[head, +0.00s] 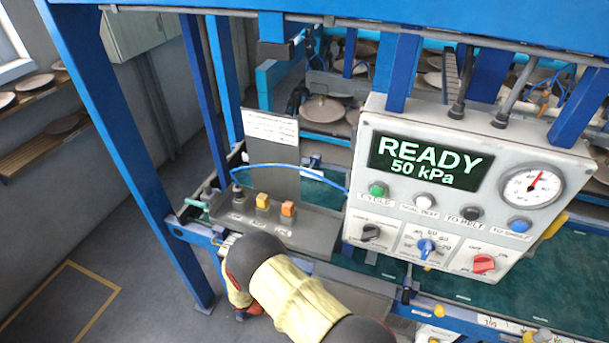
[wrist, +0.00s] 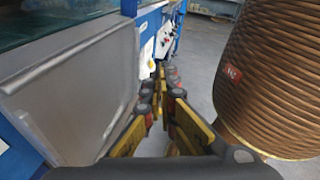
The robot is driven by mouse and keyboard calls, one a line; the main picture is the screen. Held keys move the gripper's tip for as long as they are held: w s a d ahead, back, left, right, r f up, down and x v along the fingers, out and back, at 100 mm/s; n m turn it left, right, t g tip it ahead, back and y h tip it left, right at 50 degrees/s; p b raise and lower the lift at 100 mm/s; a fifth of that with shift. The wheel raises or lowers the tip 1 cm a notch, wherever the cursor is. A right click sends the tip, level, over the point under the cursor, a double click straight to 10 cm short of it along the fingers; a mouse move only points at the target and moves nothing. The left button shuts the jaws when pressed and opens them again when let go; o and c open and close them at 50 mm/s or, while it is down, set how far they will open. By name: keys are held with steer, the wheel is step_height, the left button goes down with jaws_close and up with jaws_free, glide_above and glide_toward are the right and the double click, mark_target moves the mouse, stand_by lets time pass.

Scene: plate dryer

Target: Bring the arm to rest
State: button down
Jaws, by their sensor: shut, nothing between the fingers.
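My arm reaches up from the bottom of the head view in front of the blue machine. The control box (head: 480,190) in the head view reads "READY 50 kPa".
A large ribbed brown cylinder (wrist: 275,80) stands close on the right of my gripper in the wrist view. A small panel with buttons (head: 270,220) sits left of the control box. Shelves with plates (head: 40,150) line the left wall. Grey floor (head: 130,270) is open at lower left.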

steer(key=s+f+m+g+y, duration=0.1)
steer(key=s+m+g+y, duration=0.15)
steer(key=s, duration=0.35)
step_height(320, 180, up, 18)
steer(key=w+r+m+t+y, duration=0.1)
steer(key=m+t+y, duration=0.1)
steer(key=m+y, duration=0.65)
steer(key=s+d+r+m+t+y, duration=0.2)
steer(key=d+r+m+t, duration=0.1)
steer(key=r, duration=0.8)
steer(key=s+d+r+m+t+y, duration=0.2)
steer(key=d+r+m+t, duration=0.2)
steer(key=d+r, duration=0.4)
step_height(320, 180, up, 4)
steer(key=shift+s+d+r+t+y, duration=0.2)
steer(key=shift+s+d+t+y, duration=0.1)
steer(key=shift+t, duration=0.45)
steer(key=shift+d, duration=0.1)
